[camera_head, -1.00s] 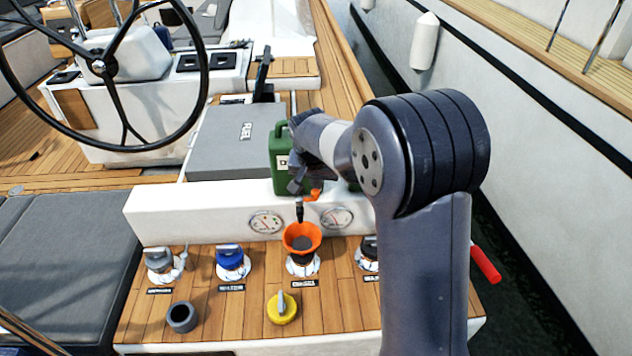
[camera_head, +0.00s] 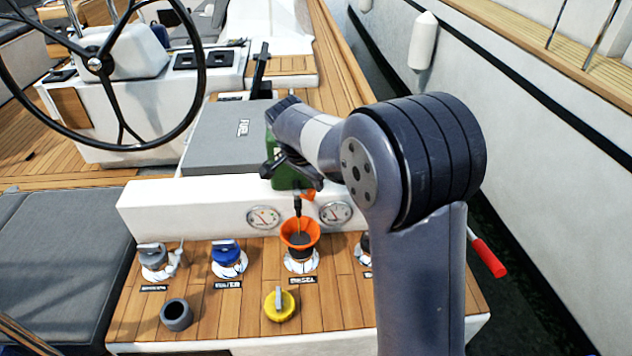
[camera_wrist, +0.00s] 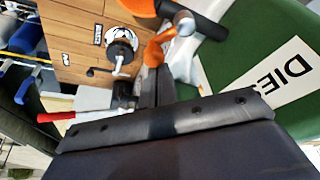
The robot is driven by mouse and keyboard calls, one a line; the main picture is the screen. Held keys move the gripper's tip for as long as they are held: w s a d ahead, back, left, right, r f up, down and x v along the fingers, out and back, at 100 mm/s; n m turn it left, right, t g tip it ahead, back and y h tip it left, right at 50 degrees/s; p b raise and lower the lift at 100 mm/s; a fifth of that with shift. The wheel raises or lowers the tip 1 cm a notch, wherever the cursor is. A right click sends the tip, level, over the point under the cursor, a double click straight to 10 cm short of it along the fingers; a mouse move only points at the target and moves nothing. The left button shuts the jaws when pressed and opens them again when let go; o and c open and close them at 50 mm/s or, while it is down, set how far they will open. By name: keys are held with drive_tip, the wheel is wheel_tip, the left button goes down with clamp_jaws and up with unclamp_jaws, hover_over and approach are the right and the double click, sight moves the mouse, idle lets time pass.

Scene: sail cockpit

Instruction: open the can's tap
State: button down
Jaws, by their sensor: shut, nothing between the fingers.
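The green can (camera_head: 273,146) stands on the white ledge behind the gauges, partly hidden by my arm. In the wrist view its green side (camera_wrist: 285,30) and "DIE..." label (camera_wrist: 288,72) show. Its orange tap lever (camera_head: 308,195) shows just below my gripper; it is also in the wrist view (camera_wrist: 160,46). A dark spout (camera_head: 298,206) hangs above the orange funnel (camera_head: 300,231), with a thin yellowish stream between them. My gripper (camera_head: 312,180) is shut and empty, close beside the tap; its fingers (camera_wrist: 153,82) are near the lever. I cannot tell whether they touch.
The funnel stands in the diesel filler. A blue cap (camera_head: 226,250), a grey cap (camera_head: 153,256), a loose yellow cap (camera_head: 280,303) and a grey ring (camera_head: 176,315) are on the wooden deck. A red handle (camera_head: 489,258) is at the right. Gauges (camera_head: 263,217) line the ledge.

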drive_tip(key=m, duration=0.2)
drive_tip(key=s+m+g, duration=0.1)
drive_tip(key=s+a+m, duration=0.1)
drive_tip(key=m, duration=0.1)
drive_tip(key=shift+a+m+g+h, duration=0.1)
drive_tip(key=shift+m+g+h, duration=0.2)
drive_tip(key=shift+g+h, duration=0.1)
drive_tip(key=m, duration=0.1)
drive_tip(key=s+a+m+g, duration=0.1)
drive_tip(key=m, duration=0.1)
drive_tip(key=shift+a, duration=0.3)
drive_tip(key=shift+r, duration=0.1)
